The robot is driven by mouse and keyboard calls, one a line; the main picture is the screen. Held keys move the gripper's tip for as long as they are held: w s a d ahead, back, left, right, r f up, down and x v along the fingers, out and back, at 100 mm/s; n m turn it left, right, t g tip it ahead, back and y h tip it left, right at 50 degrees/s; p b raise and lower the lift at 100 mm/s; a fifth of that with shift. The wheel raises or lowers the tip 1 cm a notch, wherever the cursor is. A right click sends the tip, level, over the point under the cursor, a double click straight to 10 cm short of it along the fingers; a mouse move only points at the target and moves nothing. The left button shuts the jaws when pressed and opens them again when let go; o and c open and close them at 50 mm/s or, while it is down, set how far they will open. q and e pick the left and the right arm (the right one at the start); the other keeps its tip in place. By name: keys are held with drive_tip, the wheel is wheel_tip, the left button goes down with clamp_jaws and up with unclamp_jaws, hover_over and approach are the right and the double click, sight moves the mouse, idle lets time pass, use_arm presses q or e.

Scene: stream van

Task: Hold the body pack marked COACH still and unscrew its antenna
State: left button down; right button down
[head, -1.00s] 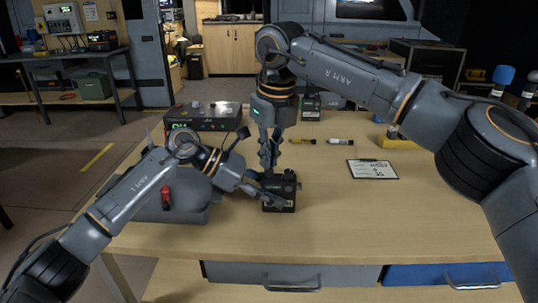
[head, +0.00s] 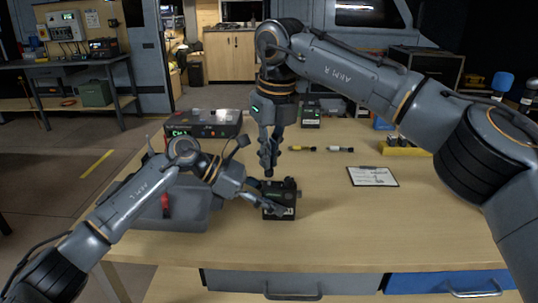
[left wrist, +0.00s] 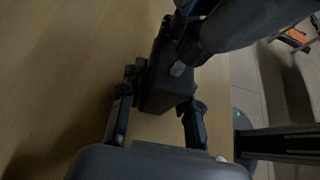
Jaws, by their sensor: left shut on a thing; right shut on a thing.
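The black body pack (head: 283,202) is on the table in front of me; a pale label shows low on its front, too small to read. My left gripper (head: 266,203) is shut on the pack from the left. In the left wrist view the pack (left wrist: 165,88) sits between the two left fingers (left wrist: 158,122). My right gripper (head: 268,168) points down above the pack's left top side, its fingers closed together. A small dark tip shows just under them, apparently the antenna's end; the rest is hidden by the fingers.
A receiver with green display (head: 205,131) and another black pack (head: 311,122) are at the back.

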drive_tip(key=shift+r, duration=0.15)
drive_tip(key=shift+r, duration=1.35)
use_arm(q)
drive_tip(key=c, duration=0.9)
unclamp_jaws()
drive_tip(key=shift+o, duration=0.2)
